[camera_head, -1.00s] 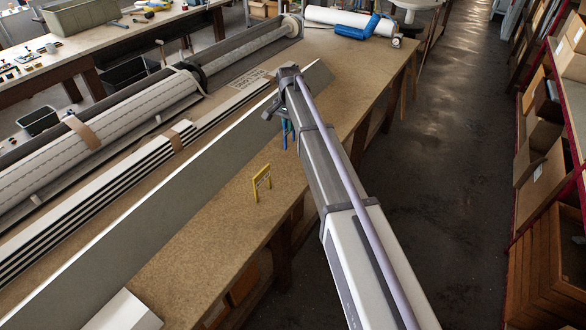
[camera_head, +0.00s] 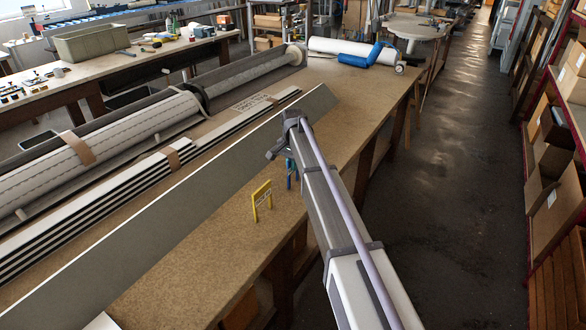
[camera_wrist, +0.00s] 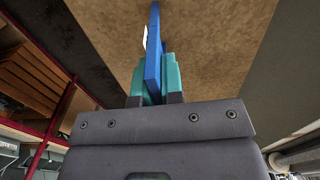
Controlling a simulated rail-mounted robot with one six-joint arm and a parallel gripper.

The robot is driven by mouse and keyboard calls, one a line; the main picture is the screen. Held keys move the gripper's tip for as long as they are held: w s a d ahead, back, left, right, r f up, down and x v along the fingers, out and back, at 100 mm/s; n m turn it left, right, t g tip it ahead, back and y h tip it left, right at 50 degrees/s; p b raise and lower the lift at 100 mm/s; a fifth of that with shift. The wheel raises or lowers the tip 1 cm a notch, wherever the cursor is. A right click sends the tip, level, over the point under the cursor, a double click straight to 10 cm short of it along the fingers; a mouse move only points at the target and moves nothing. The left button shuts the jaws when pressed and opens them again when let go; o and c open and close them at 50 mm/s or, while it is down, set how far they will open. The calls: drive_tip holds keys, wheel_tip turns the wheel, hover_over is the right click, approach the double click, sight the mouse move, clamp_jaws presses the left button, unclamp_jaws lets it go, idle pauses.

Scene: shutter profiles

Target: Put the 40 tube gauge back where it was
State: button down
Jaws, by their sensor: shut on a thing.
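My gripper (camera_head: 290,158) is over the near edge of the brown workbench and shut on a flat blue gauge (camera_wrist: 153,50). In the wrist view the blue gauge stands on edge between teal finger pads. In the head view only a small part of the blue gauge (camera_head: 291,178) shows below my gripper, and I cannot tell whether it touches the bench. A yellow, frame-shaped gauge (camera_head: 262,190) stands upright on the bench, left of and nearer than my gripper. I cannot read a number on either gauge.
A long grey plate (camera_head: 190,190) stretches along the workbench (camera_head: 175,290) beside my gripper. Behind it are striped profiles (camera_head: 90,225) and rolls (camera_head: 120,140). A blue-wrapped white roll (camera_head: 340,48) is at the far end. Shelves with boxes (camera_head: 560,200) line the aisle's right side.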

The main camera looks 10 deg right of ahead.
drive_tip(key=shift+f, duration=0.15)
drive_tip(key=c, duration=1.7)
unclamp_jaws()
drive_tip(key=shift+f, duration=0.1)
drive_tip(key=o, duration=0.4)
drive_tip(key=shift+o, duration=0.2)
wheel_tip(320, 180, up, 13)
drive_tip(key=p, duration=1.2)
drive_tip(key=shift+f, duration=0.1)
drive_tip(key=s+n, duration=0.9)
drive_tip(key=s, duration=2.9)
drive_tip(key=shift+f+b, duration=2)
drive_tip(key=shift+f, duration=0.15)
